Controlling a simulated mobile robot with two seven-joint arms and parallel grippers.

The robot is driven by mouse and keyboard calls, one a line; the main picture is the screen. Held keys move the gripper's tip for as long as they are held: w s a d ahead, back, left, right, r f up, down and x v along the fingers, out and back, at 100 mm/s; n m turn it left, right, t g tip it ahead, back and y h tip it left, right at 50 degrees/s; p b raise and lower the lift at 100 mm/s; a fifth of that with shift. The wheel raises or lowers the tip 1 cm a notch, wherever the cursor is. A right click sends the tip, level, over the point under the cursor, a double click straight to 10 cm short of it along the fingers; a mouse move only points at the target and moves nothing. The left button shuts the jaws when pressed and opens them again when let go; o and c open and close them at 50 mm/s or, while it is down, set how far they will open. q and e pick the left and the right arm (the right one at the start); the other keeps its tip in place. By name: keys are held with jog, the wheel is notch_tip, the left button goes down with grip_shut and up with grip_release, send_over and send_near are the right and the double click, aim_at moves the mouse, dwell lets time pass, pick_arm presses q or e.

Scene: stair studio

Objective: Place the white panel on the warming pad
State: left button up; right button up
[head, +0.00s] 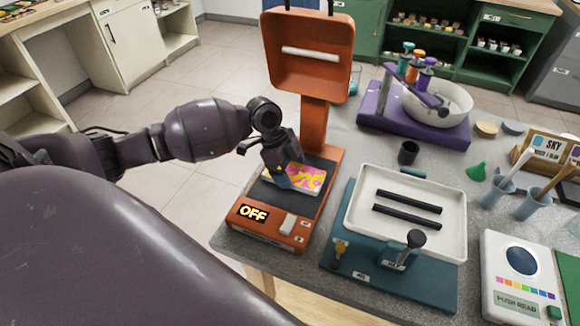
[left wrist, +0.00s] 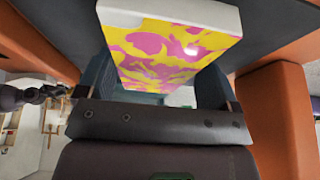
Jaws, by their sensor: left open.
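The white panel (head: 309,179) has white edges and a pink and yellow marbled face. In the head view it appears to lie on the dark warming pad (head: 279,199) of the orange machine, towards the pad's back. My left gripper (head: 284,178) is at the panel's left part. In the left wrist view the panel (left wrist: 168,52) reaches out between the fingers of my open left gripper (left wrist: 155,88). Whether a finger still touches it cannot be made out.
The orange machine's raised hood (head: 308,73) stands behind the pad, and its front sign reads OFF (head: 254,213). A white tray on a teal base (head: 365,281) stands close on the right. A purple stand (head: 385,120) with a white bowl (head: 440,112) is further back.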

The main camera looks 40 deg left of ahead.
pick_arm(q)
jog(key=p+v, duration=0.1)
jog(key=v, duration=1.1)
jog(key=shift+p, duration=0.35)
pick_arm(e)
jog(key=shift+s+d+r, duration=0.1)
jog(key=shift+s+r, duration=0.2)
jog(key=shift+s, duration=0.1)
pick_arm(q)
jog(key=shift+s+d+r, duration=0.1)
jog(key=shift+s, duration=0.05)
pick_arm(e)
jog(key=shift+r, duration=0.1)
jog(key=shift+w+r, duration=0.35)
jog(key=shift+w, duration=0.2)
